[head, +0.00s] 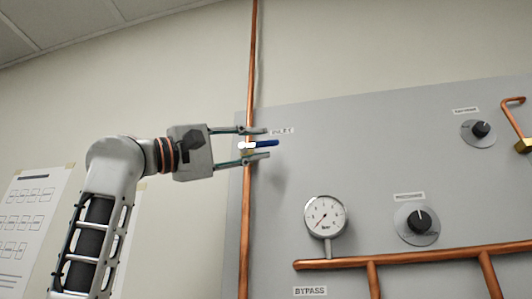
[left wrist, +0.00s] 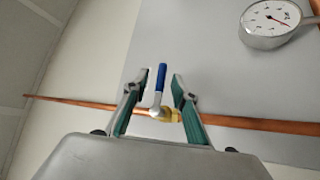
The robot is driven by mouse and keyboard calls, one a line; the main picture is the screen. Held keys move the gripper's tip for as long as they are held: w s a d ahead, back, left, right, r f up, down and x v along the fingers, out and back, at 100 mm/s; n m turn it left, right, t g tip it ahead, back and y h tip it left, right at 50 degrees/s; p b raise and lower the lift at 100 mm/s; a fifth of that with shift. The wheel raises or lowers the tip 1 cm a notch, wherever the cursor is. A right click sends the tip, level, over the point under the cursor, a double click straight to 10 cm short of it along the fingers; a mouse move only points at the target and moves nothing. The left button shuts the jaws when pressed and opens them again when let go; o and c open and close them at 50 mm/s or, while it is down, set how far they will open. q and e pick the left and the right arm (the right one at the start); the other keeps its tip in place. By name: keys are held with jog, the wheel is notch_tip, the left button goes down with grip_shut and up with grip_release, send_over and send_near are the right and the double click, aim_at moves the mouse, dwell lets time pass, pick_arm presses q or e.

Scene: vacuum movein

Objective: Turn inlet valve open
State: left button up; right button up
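The inlet valve has a blue lever handle (head: 267,143) that sticks out horizontally to the right, across the vertical copper pipe (head: 246,212) at the panel's left edge. The handle also shows in the left wrist view (left wrist: 161,76), rising from the brass valve body (left wrist: 165,115). A label beside the valve is partly covered by the upper finger. My left gripper (head: 266,144) is open, with one finger above and one below the handle. In the left wrist view a gap shows between the handle and each finger (left wrist: 156,84). My right gripper is out of view.
The grey panel (head: 360,150) carries a round gauge (head: 325,216), a black knob (head: 418,221) on a grey disc and another knob (head: 480,130). A copper pipe run (head: 400,258) crosses the lower right, by a BYPASS label (head: 310,291). The panel's upper middle is bare.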

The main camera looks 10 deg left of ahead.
aim_at(263, 144)
pick_arm(q)
jog(key=shift+p+x, duration=0.35)
jog(key=shift+x, duration=0.85)
jog(key=shift+w+d, duration=0.15)
jog(key=shift+w, duration=0.15)
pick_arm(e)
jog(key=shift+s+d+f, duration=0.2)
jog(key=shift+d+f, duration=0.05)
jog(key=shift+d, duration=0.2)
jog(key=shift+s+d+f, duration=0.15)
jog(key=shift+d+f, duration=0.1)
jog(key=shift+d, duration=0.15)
pick_arm(q)
jog(key=shift+c, duration=0.4)
grip_shut()
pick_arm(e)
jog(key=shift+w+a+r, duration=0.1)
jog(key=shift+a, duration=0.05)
